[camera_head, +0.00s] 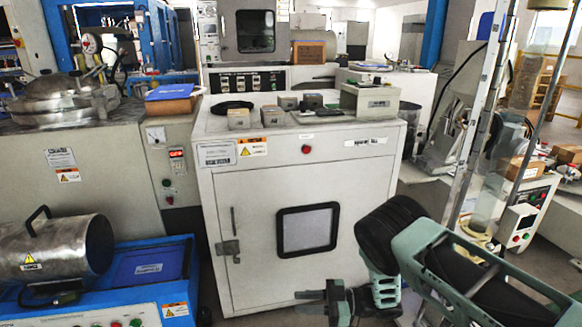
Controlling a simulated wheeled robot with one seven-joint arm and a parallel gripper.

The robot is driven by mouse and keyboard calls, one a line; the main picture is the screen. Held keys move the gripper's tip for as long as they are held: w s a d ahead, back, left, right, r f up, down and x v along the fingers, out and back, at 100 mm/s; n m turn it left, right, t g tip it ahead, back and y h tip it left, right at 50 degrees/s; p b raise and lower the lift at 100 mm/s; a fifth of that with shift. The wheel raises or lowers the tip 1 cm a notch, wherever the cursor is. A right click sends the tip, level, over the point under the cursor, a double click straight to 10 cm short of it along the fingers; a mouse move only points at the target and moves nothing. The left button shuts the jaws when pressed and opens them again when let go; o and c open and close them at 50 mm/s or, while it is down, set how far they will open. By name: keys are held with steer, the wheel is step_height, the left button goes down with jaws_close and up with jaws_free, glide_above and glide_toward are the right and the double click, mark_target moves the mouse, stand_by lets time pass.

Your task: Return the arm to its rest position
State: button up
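My gripper (309,301) is low in the lower middle of the head view, in front of the white cabinet's lower part. Its dark fingers point left. They are small and dark here, so I cannot tell whether they are open or shut. No object shows in them. My green and black arm is bent and fills the lower right of the view; part of it runs out of the frame.
A white cabinet (256,200) with a dark-framed window stands ahead, with several small blocks (288,103) on top. A steel cylinder (55,250) lies on a blue machine at left. A tall metal frame (478,130) and a control box (522,222) stand at right.

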steer(key=w+a+r+m+t+h, duration=0.35)
steer(key=w+r+t, duration=0.25)
steer(key=w+r, duration=0.3)
step_height(320, 180, up, 9)
steer(key=s+d+m+t+h, duration=0.2)
steer(key=m+h, duration=0.2)
steer(key=h, duration=0.2)
steer(key=s+d+r+m+g+h+p, duration=0.1)
steer(key=s+d+r+g+h, duration=0.25)
steer(key=s, duration=0.85)
steer(key=s+d+r+m+g+h, duration=0.15)
steer(key=s+d+r, duration=0.3)
steer(key=s, duration=0.75)
steer(key=s+d+r+g+h+p, duration=0.1)
steer(key=s+d+r+g+h, duration=0.25)
steer(key=s, duration=0.95)
step_height(320, 180, up, 35)
steer(key=p, duration=3.4)
steer(key=shift+w+d+f+y, duration=0.15)
steer(key=shift+w+d+y, duration=0.05)
steer(key=shift+w+y, duration=0.15)
steer(key=shift+o, duration=0.3)
steer(key=shift+w, duration=0.15)
